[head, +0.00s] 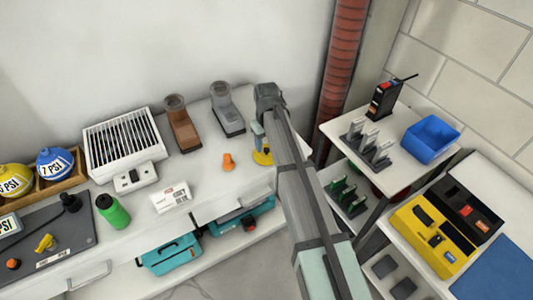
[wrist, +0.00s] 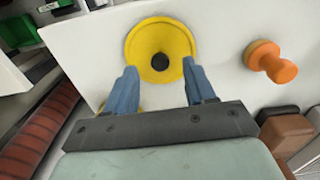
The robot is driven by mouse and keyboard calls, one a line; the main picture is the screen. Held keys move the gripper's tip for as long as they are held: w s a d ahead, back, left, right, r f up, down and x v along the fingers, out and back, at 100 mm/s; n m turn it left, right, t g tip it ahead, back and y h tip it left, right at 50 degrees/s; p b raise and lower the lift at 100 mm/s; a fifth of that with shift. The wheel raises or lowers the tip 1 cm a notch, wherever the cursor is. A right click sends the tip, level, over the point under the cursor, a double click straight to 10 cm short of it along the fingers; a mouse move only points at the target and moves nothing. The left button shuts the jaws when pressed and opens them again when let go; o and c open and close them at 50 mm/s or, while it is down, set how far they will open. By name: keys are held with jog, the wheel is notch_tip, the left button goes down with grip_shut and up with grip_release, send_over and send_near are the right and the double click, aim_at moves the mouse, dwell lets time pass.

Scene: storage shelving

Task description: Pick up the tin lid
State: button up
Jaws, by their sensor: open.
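The tin lid appears to be a yellow disc (wrist: 160,32) with a raised rim and a dark knob at its centre. It lies on the white bench top near its right end. In the head view the yellow disc (head: 263,158) is partly hidden by my arm. My gripper (wrist: 163,74) is open and empty, with its two blue fingers apart on either side of the disc's near edge in the wrist view. In the head view my gripper (head: 258,132) is over the disc. I cannot tell whether the fingers touch it.
An orange knob-shaped piece (head: 228,162) stands left of the disc. Brown (head: 183,133) and grey (head: 229,122) boots stand behind it. A red ribbed pipe (head: 343,70) and a shelf with a blue bin (head: 431,138) are to the right. A bit of yellow shows beside my left finger.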

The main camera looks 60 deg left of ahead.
aim_at(266, 152)
notch_tip(266, 152, down, 2)
jog(key=shift+f, duration=0.2)
grip_shut()
dwell(0.4)
